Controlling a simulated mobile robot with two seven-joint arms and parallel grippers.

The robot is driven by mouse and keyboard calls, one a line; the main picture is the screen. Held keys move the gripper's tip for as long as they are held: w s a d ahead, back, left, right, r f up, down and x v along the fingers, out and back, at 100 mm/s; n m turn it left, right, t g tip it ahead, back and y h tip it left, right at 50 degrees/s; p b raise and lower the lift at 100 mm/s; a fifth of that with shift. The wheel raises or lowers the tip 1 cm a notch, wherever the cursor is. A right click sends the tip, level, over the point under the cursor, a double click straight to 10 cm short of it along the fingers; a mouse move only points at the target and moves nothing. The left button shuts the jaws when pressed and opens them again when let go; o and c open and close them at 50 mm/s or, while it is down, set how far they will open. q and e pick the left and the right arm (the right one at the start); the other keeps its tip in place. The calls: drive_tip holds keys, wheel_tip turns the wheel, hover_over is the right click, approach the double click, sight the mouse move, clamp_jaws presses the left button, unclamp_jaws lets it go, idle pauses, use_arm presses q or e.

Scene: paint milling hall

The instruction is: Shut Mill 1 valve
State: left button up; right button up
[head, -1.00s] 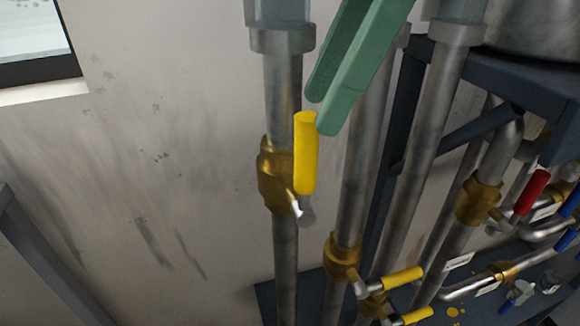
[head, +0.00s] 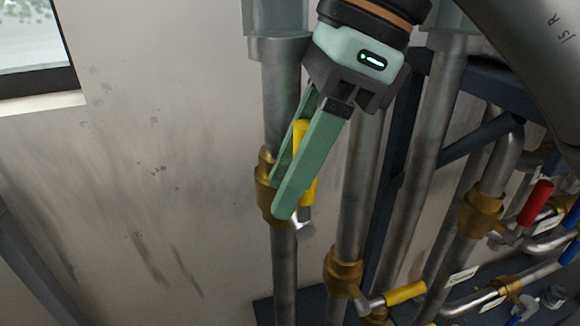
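A valve with a brass body (head: 265,190) sits on the leftmost vertical steel pipe, and its yellow lever handle (head: 311,190) points up along the pipe. No label naming its mill is readable. My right gripper (head: 281,196) reaches down from the top, its two green fingers on either side of the handle. The front finger covers the handle's middle; yellow shows between the fingers and to the right of the front one. A gap shows between the fingers, so they look open. Whether they touch the handle is unclear. My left gripper is not in view.
Lower right are another yellow-handled valve (head: 405,293), a red-handled valve (head: 536,202), blue handles at the edge and more pipes. A dark steel frame (head: 484,138) stands on the right. Bare wall (head: 140,190) and a window (head: 28,40) are on the left.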

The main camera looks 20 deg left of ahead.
clamp_jaws()
idle(1.1)
